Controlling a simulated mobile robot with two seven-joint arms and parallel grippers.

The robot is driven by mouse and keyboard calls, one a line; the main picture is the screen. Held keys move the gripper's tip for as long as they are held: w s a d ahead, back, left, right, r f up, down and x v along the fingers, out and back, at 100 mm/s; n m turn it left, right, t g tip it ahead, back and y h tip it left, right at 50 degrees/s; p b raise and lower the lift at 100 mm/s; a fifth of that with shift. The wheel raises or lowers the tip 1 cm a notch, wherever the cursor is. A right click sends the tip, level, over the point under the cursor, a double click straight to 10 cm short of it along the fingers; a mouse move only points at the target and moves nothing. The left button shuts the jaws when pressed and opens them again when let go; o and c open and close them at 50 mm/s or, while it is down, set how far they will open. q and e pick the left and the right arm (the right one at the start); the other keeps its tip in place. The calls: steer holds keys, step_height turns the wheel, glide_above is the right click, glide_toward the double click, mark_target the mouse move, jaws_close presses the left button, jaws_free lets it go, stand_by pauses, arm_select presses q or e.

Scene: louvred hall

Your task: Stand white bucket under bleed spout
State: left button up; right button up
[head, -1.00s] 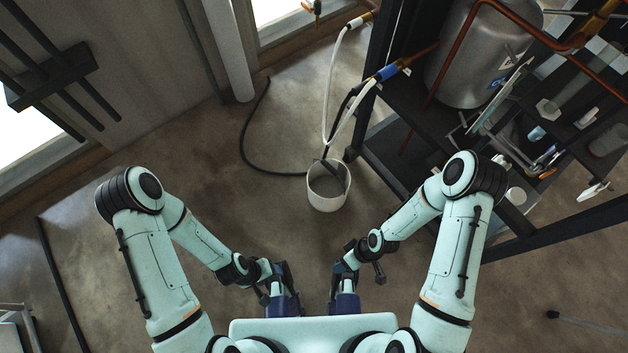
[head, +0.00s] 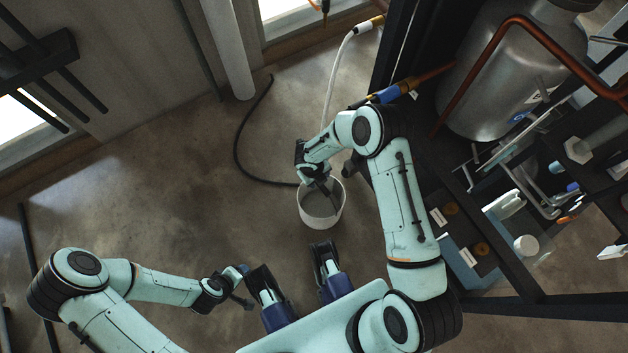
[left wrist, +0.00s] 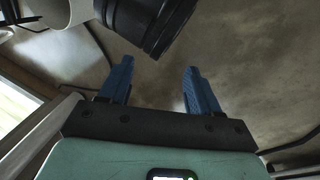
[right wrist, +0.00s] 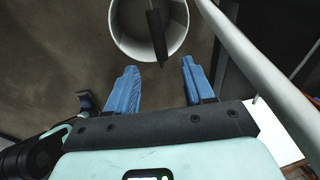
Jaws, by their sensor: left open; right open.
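The white bucket (head: 321,204) stands upright on the floor ahead of me, beside the dark rack. A dark bar-like piece (right wrist: 156,35) shows inside its mouth in the right wrist view. My right gripper (right wrist: 160,66) is open and empty, with the bucket rim just beyond its fingertips; I cannot tell whether they touch. In the head view, my right arm hides part of the bucket's surroundings. A blue-handled valve (head: 388,95) on a copper pipe sticks out from the rack; I cannot tell if it is the bleed spout. My left gripper (left wrist: 158,67) is open and empty, low near my base.
A white hose (head: 334,75) hangs down from a brass fitting near the rack. A black hose (head: 240,150) curves over the floor left of the bucket. A metal tank (head: 510,70) and loose items fill the rack on the right.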

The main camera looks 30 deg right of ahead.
mark_target(322, 187)
steer(key=f, duration=0.2)
steer(key=d+f+b, duration=0.1)
steer(key=f, duration=0.2)
steer(key=f+b, duration=0.1)
steer(key=f, duration=0.2)
steer(key=shift+w+d+f, duration=0.1)
steer(key=shift+w+d, duration=0.15)
steer(key=f, duration=0.1)
steer(key=f+b, duration=0.1)
steer(key=f, duration=0.3)
steer(key=shift+d+b, duration=0.3)
steer(key=shift+b, duration=0.1)
steer(key=shift+r, duration=0.1)
jaws_close()
arm_select(q)
steer(key=shift+y, duration=0.3)
steer(key=f, duration=0.1)
steer(key=a+f, duration=0.1)
steer(key=f, duration=0.1)
steer(key=a+f, duration=0.1)
steer(key=f, duration=0.1)
steer(key=shift+w+a, duration=0.2)
steer(key=shift+w, duration=0.1)
